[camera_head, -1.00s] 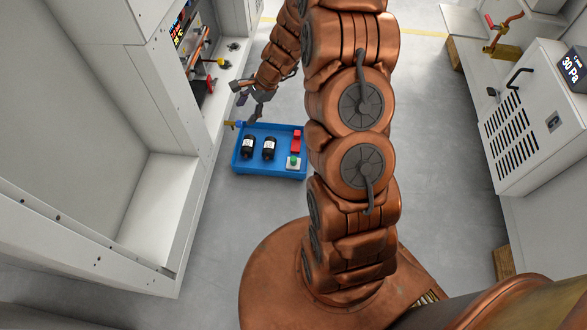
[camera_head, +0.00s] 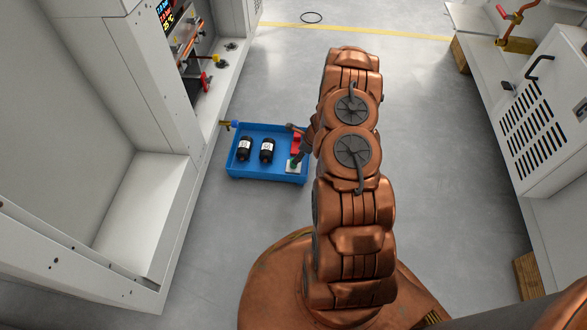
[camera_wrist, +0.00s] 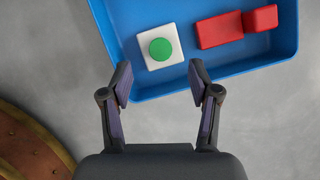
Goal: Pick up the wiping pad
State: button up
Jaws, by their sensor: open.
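A white square pad with a round green knob (camera_wrist: 160,48), which looks like the wiping pad, lies in a corner of the blue tray (camera_wrist: 120,30). In the head view the pad (camera_head: 291,167) is at the tray's right front, partly behind my gripper. My gripper (camera_wrist: 158,82) is open and empty. In the wrist view its fingertips point at the tray's near wall, with the pad just past them and centred between them. The height gap to the pad is hard to judge.
A red stepped block (camera_wrist: 235,27) lies beside the pad. A white cabinet (camera_head: 165,120) stands close on the left and a vented white unit (camera_head: 540,120) on the right. Open floor (camera_head: 430,190) lies between.

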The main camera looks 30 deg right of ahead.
jog(key=b+x, duration=0.3)
jog(key=x, duration=0.4)
jog(key=shift+f, duration=0.2)
grip_shut()
dwell(0.4)
